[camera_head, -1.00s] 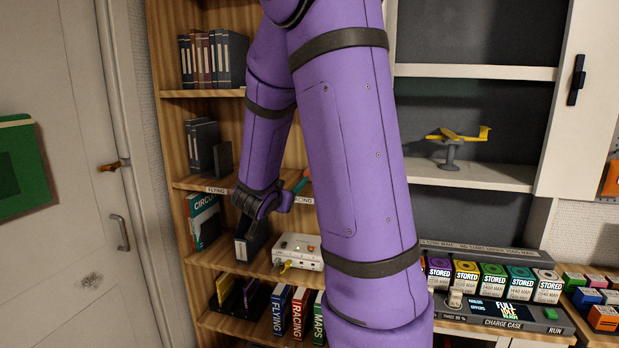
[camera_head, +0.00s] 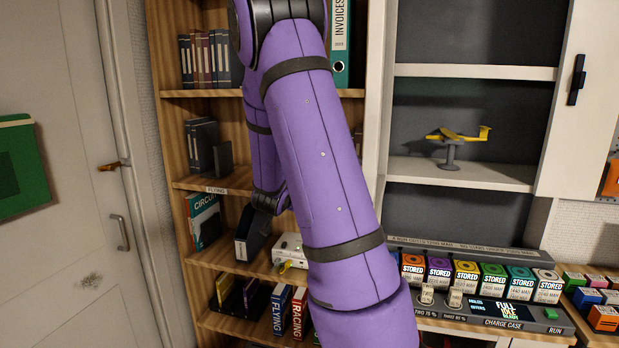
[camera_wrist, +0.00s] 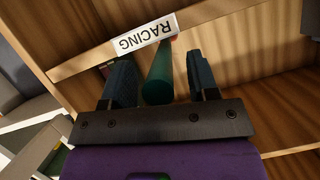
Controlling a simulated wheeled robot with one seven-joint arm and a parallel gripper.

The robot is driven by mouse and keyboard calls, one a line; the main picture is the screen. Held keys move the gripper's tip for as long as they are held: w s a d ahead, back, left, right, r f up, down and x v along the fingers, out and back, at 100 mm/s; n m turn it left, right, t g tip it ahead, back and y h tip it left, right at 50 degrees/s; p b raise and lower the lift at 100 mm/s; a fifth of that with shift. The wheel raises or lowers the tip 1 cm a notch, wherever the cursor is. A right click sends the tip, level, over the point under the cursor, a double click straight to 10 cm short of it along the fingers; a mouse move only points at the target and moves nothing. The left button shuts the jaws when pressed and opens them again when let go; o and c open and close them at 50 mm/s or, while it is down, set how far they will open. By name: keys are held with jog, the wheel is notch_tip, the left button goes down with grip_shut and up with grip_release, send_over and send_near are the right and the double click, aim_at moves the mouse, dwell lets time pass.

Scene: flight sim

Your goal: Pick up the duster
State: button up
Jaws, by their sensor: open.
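In the wrist view my gripper (camera_wrist: 158,65) is open, with a dark finger on each side of a green rod (camera_wrist: 158,80). The rod has a reddish end beside the RACING label (camera_wrist: 145,36) on a shelf edge. It may be the duster's handle, but no duster head shows, so I cannot tell for sure. The fingers appear apart from the rod. In the head view my purple arm hides the gripper's fingers and the rod.
The wooden bookcase (camera_head: 158,60) holds dark binders (camera_head: 210,58) and a white box (camera_head: 289,248). FLYING and RACING books (camera_head: 298,312) stand on the lower shelf. To the right are a charge case (camera_head: 500,322) and a yellow model plane (camera_head: 458,134).

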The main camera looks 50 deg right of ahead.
grip_shut()
jog(key=shift+r, duration=0.15)
